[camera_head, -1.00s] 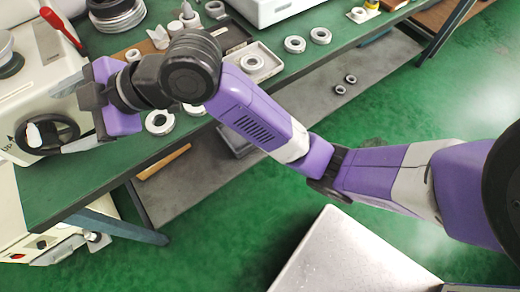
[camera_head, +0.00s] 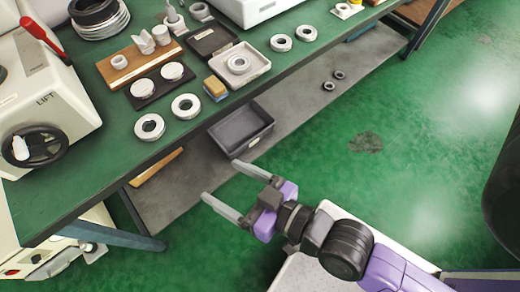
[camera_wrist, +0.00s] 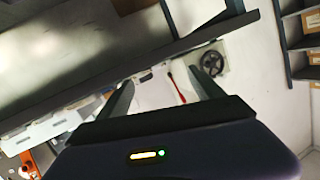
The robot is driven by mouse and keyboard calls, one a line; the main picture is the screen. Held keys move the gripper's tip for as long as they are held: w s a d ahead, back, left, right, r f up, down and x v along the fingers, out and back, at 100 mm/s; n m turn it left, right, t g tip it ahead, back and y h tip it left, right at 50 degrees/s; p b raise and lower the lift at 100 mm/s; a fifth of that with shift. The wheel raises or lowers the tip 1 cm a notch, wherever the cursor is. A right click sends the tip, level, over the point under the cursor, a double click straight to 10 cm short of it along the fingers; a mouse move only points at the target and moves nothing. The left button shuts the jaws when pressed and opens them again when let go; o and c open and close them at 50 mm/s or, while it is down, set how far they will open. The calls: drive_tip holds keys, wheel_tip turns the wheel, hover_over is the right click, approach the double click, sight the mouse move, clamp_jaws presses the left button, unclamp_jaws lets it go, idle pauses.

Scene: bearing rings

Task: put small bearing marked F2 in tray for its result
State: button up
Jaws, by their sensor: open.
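My gripper (camera_head: 220,180) is open and empty, its two fingers apart, over the floor in front of the bench. In the wrist view its fingers (camera_wrist: 163,82) also show with nothing between them. No F2 mark is legible on any bearing. Two rings lie on the green bench, a front ring (camera_head: 149,127) and another ring (camera_head: 185,107). A ring (camera_head: 238,63) sits in a pale tray (camera_head: 262,62). Two rings lie further right, one ring (camera_head: 281,43) and another (camera_head: 306,33). A dark tray (camera_head: 212,40) looks empty. Two small rings (camera_head: 328,86) lie on the lower shelf.
A white machine with a handwheel (camera_head: 35,145) and a red lever (camera_head: 40,33) stands at the left. A wooden board (camera_head: 138,58) and a dark board (camera_head: 157,86) hold several round parts. A grey bin (camera_head: 240,130) sits on the lower shelf. Open green floor lies right.

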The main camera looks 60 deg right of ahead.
drive_tip(key=s+d+r+n, duration=0.1)
drive_tip(key=s+d, duration=0.2)
drive_tip(key=s, duration=0.3)
drive_tip(key=s+d, duration=0.3)
drive_tip(key=s, duration=0.3)
drive_tip(key=shift+s+r+n+g+h, duration=0.3)
drive_tip(key=shift+s+r+n, duration=0.1)
drive_tip(key=shift+r, duration=0.1)
wheel_tip(320, 180, up, 6)
drive_tip(key=p, duration=0.6)
